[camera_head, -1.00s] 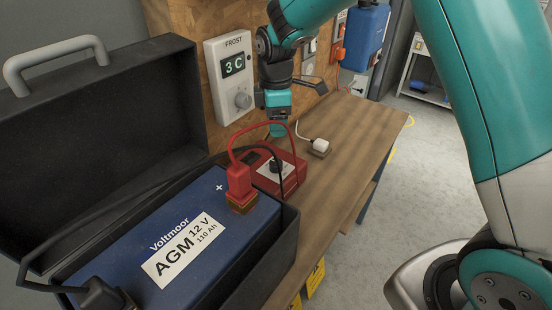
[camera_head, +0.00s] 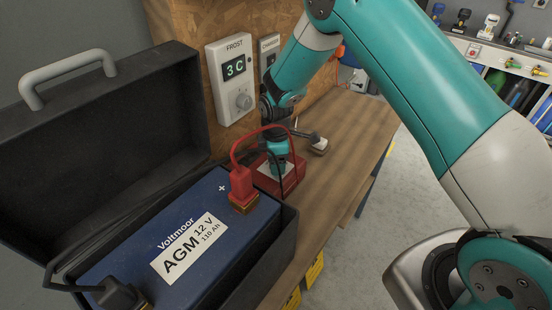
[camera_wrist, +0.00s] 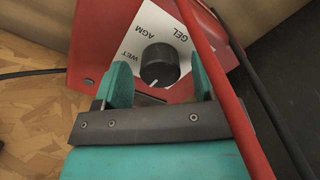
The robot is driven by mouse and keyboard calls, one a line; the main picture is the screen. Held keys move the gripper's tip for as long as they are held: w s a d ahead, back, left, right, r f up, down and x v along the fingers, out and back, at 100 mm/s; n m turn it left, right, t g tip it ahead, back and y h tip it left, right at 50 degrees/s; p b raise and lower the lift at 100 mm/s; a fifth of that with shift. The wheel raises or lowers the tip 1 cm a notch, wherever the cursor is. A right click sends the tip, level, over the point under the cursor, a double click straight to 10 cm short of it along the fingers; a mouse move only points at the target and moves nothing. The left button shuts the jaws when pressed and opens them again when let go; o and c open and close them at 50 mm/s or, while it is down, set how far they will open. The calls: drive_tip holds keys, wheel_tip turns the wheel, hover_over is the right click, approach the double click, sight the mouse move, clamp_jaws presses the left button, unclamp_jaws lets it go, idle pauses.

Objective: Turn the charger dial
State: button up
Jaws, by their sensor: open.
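The red charger (camera_head: 291,184) stands on the bench just beyond the battery box. In the wrist view its white label reads WET, AGM and GEL around a black round dial (camera_wrist: 159,63). The dial's white mark (camera_wrist: 154,84) is on its lower side in that picture, toward my gripper and off the three words. My gripper (camera_wrist: 162,77) is open, with one teal finger on each side of the dial's near part; I cannot tell whether they touch it. In the head view my gripper (camera_head: 278,164) is over the charger and hides the dial.
The blue battery (camera_head: 150,235), labelled Voltmoor AGM 12 V, sits in an open black box. A red clamp (camera_head: 241,188) is on its plus post. Red (camera_wrist: 222,70) and black cables arch close beside my gripper. A FROST panel (camera_head: 232,80) reads 3 C. The bench's right side is mostly clear.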

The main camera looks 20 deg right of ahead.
drive_tip(key=c, duration=0.9)
drive_tip(key=shift+m, duration=0.4)
drive_tip(key=m+b, duration=0.2)
drive_tip(key=m, duration=0.1)
drive_tip(key=m+b, duration=0.1)
drive_tip(key=m, duration=0.4)
drive_tip(key=shift+b, duration=0.4)
drive_tip(key=m+b, duration=0.1)
drive_tip(key=m, duration=0.6)
drive_tip(key=shift+m+b, duration=0.3)
drive_tip(key=shift+b, duration=0.05)
drive_tip(key=m, duration=0.3)
drive_tip(key=shift+w+m+b, duration=0.1)
drive_tip(key=shift+m+b, duration=0.2)
drive_tip(key=shift+r+m, duration=0.1)
drive_tip(key=shift+m, duration=1.8)
